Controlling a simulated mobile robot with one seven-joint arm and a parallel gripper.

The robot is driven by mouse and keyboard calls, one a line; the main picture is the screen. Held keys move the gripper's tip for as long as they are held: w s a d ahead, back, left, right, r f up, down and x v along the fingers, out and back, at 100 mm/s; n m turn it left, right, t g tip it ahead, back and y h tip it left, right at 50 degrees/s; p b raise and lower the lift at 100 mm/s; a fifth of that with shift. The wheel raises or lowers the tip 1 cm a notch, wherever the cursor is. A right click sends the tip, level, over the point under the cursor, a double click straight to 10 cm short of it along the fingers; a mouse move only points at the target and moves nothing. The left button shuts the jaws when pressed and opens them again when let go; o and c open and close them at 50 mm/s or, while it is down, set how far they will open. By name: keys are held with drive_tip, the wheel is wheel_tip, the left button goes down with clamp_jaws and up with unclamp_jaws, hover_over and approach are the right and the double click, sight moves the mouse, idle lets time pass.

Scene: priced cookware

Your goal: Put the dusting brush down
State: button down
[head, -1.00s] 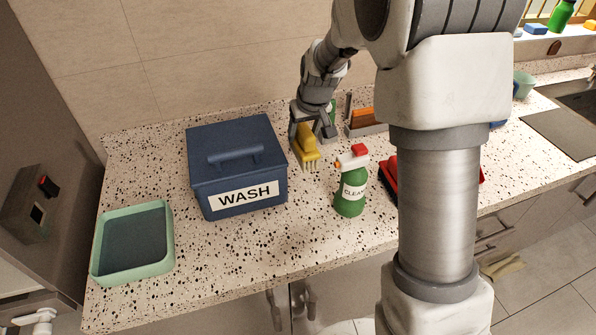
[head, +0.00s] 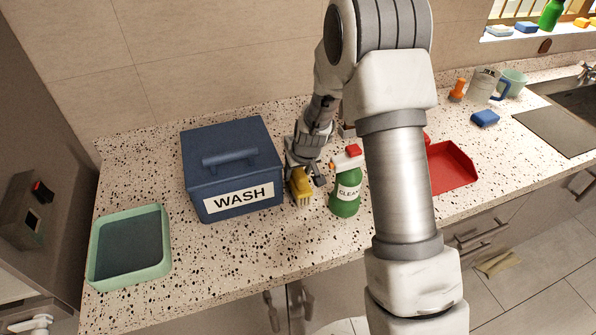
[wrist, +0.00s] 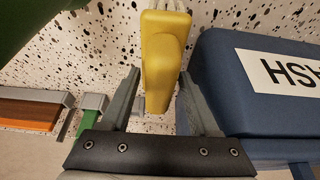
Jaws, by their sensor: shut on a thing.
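The dusting brush (head: 301,186) has a yellow body and pale bristles. My gripper (head: 304,172) is shut on it and points down, between the blue WASH box and the green spray bottle. In the wrist view the yellow handle (wrist: 161,62) lies between the two grey fingers (wrist: 161,100), with the bristles at the top edge. The brush is low over the speckled counter (head: 250,240). I cannot tell whether its bristles touch the counter.
The blue WASH box (head: 200,180) stands close on the left, the spray bottle (head: 345,195) close on the right. A green-rimmed tray (head: 165,250) is far left; a red dustpan (head: 452,170) is right, partly behind my arm. The counter in front of the brush is clear.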

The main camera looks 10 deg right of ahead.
drive_tip(key=shift+f, duration=0.1)
drive_tip(key=c, duration=0.5)
unclamp_jaws()
drive_tip(key=shift+o, duration=0.4)
